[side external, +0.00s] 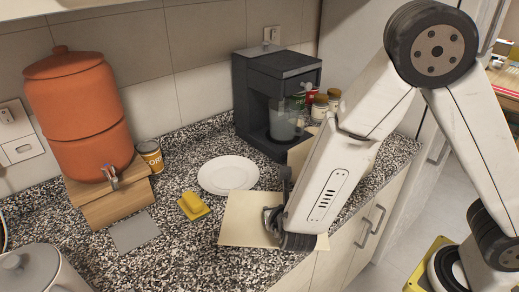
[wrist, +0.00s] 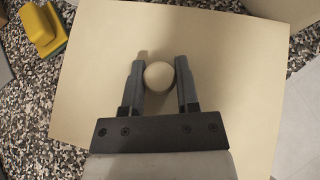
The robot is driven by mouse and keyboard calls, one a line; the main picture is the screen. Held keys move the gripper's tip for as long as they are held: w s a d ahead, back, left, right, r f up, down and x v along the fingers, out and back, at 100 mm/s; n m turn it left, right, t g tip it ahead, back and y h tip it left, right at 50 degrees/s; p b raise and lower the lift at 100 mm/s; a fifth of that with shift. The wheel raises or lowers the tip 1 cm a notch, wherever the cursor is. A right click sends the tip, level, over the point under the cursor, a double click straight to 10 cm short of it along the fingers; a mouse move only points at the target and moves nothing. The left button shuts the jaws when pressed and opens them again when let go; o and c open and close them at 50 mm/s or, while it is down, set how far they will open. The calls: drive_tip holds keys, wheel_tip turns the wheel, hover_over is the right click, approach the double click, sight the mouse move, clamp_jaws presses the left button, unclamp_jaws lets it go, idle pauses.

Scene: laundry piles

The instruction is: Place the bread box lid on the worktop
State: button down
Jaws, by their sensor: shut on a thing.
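The bread box lid is a flat cream panel (side external: 240,215) with a round knob (wrist: 159,76). In the side view it is over the front part of the speckled worktop (side external: 190,262), to the right of a yellow sponge, and its right end reaches the front edge. I cannot tell whether it touches the worktop or hangs just above it. My gripper (wrist: 160,77) is shut on the knob, one finger on each side. In the side view my gripper (side external: 272,220) is partly hidden by my wrist.
A white plate (side external: 228,175) lies behind the lid. The yellow sponge (side external: 194,206) and a grey flat piece (side external: 134,231) lie to its left. A coffee machine (side external: 268,95) stands at the back. A cream piece (side external: 298,155) shows partly behind my arm.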

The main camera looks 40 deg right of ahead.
drive_tip(key=shift+f, duration=0.3)
drive_tip(key=shift+f, duration=1.8)
drive_tip(key=shift+f, duration=0.15)
drive_tip(key=shift+c, duration=1.7)
unclamp_jaws()
drive_tip(key=shift+s+r, duration=0.1)
drive_tip(key=shift+r, duration=0.15)
drive_tip(key=v, duration=1.1)
drive_tip(key=shift+s+a+r, duration=0.15)
drive_tip(key=shift+s+a, duration=0.1)
drive_tip(key=shift+s, duration=0.05)
